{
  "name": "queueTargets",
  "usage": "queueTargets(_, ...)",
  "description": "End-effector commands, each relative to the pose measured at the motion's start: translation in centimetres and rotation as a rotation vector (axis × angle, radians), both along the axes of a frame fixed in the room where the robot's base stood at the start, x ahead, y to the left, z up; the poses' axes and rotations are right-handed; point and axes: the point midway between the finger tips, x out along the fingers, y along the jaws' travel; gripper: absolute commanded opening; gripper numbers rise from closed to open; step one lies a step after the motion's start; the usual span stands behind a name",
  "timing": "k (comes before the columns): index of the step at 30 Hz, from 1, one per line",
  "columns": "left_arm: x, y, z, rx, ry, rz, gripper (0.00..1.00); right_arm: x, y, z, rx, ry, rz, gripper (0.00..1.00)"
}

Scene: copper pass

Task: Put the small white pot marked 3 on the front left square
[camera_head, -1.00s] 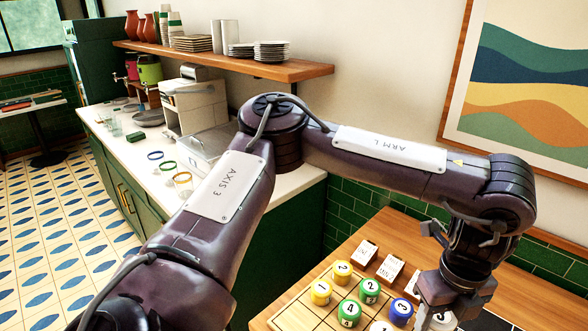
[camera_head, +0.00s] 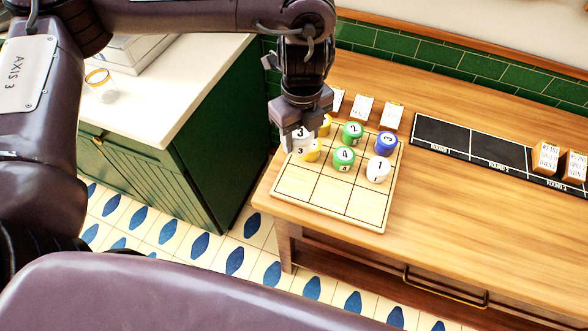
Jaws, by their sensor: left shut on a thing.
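The small white pot marked 3 (camera_head: 298,141) is between the fingers of my left gripper (camera_head: 301,126), which is shut on it. The pot is over the left side of the wooden grid board (camera_head: 334,202), in front of and partly hiding the yellow pots there. I cannot tell its exact height above the board. The front left square (camera_head: 291,182) is bare, just below the pot in the picture. My right gripper is not in view.
On the board stand a yellow pot (camera_head: 313,153), another yellow pot behind it, green pots 2 (camera_head: 352,134) and 4 (camera_head: 343,159), a blue pot (camera_head: 385,144) and a white pot 1 (camera_head: 378,170). The front row is clear. Cards (camera_head: 363,108) stand behind; a black tray (camera_head: 468,143) lies right.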

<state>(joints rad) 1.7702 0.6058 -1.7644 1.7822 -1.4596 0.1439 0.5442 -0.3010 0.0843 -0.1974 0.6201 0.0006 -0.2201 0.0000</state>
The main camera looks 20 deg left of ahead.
Motion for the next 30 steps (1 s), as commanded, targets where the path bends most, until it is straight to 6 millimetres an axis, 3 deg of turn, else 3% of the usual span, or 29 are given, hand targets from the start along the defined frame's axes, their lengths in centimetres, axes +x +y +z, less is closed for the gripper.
queueTargets(6, -0.1, 0.0, -5.7, -0.001, 0.007, 0.004, 0.23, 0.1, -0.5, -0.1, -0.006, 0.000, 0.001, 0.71)
queueTargets(12, -0.1, 0.0, -9.4, -0.001, 0.003, 0.003, 0.23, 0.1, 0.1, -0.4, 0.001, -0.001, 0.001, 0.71)
queueTargets(17, 0.1, 0.0, -10.6, -0.001, -0.001, 0.001, 0.23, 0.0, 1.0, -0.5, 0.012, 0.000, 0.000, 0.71)
queueTargets(25, 0.0, 0.0, -14.0, -0.001, 0.002, 0.002, 0.23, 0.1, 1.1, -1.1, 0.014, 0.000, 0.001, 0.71)
queueTargets(30, 0.1, 0.0, -14.3, -0.001, -0.002, 0.000, 0.23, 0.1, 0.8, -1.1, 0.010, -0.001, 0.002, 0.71)
